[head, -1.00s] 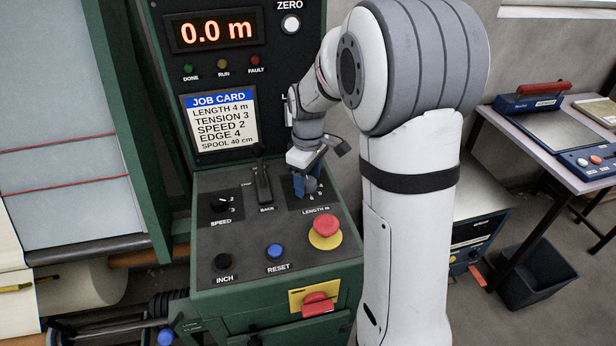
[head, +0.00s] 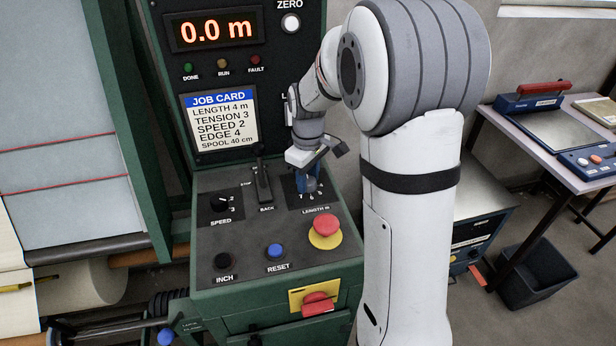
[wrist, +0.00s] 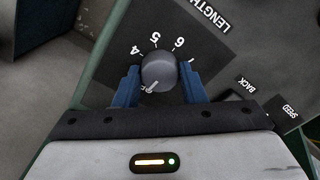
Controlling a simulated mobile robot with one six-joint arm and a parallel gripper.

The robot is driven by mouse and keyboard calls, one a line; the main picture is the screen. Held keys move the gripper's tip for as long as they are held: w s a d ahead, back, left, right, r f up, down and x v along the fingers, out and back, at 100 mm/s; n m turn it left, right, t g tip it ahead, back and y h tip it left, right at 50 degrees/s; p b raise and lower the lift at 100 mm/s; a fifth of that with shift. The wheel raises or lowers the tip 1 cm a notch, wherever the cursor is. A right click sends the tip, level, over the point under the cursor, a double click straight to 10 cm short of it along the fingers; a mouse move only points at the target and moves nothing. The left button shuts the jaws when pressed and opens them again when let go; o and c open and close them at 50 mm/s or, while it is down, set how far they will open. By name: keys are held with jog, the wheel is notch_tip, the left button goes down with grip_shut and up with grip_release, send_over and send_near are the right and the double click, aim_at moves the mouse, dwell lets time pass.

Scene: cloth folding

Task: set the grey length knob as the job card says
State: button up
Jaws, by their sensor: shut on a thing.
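The grey length knob (wrist: 159,72) sits in the middle of the wrist view, between the two blue fingers of my gripper (wrist: 158,85). My gripper is shut on it. The knob's white mark points toward the lower left in that view, away from the visible numbers 4, 5 and 6; the number nearest the mark is partly hidden and I cannot read it. In the head view my gripper (head: 308,186) is down at the length dial on the green console and mostly covers the knob. The job card (head: 220,118) reads length 4 m.
The speed knob (head: 221,203), a lever (head: 263,183), the inch button (head: 222,261), the blue reset button (head: 275,251) and a red emergency button (head: 326,226) share the panel. The display (head: 213,31) reads 0.0 m.

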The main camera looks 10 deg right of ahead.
jog(key=m, duration=0.4)
jog(key=m+b, duration=0.1)
jog(key=m, duration=0.3)
jog(key=shift+m, duration=0.3)
jog(key=m, duration=0.4)
jog(key=shift+m, duration=2)
jog(key=o, duration=1)
